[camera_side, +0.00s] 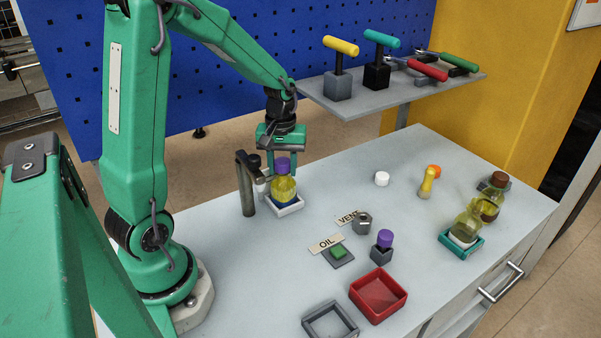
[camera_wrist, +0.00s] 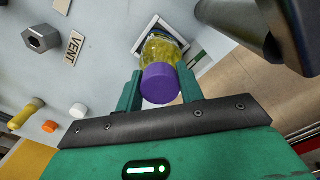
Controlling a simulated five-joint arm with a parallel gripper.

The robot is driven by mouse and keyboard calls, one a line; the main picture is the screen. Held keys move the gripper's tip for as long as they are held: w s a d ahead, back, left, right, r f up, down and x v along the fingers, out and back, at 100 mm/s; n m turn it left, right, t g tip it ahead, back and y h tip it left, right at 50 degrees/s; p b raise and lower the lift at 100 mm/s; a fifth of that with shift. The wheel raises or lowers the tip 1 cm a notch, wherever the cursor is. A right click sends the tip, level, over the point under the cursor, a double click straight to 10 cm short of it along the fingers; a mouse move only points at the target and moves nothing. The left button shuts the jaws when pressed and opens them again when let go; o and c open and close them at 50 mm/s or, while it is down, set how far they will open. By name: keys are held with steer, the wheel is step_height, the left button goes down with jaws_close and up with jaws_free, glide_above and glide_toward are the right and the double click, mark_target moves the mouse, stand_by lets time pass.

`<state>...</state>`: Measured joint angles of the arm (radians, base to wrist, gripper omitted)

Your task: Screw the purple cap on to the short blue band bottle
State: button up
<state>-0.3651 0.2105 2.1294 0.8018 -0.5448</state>
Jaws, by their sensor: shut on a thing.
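The short bottle (camera_side: 284,188) holds yellow liquid, has a blue band low down and stands upright in a white square holder (camera_side: 291,210). The purple cap (camera_side: 283,164) sits at the bottle's mouth, in line with it; I cannot tell whether the threads are engaged. My gripper (camera_side: 283,160) points down over the bottle and is shut on this cap. In the wrist view the cap (camera_wrist: 160,83) lies between the two green fingers (camera_wrist: 159,88), with the bottle (camera_wrist: 162,48) beyond it. The cap hides the bottle's neck.
A dark metal post with an arm (camera_side: 246,185) stands close left of the bottle. Another purple-topped piece (camera_side: 385,240) sits on a grey block. A tool shelf (camera_side: 385,98) is behind.

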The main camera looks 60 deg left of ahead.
stand_by(0.4)
steer(key=shift+m, duration=1)
steer(key=shift+m, duration=0.8)
steer(key=shift+m, duration=0.3)
steer(key=shift+m, duration=0.6)
steer(key=shift+m, duration=0.3)
steer(key=shift+m, duration=0.6)
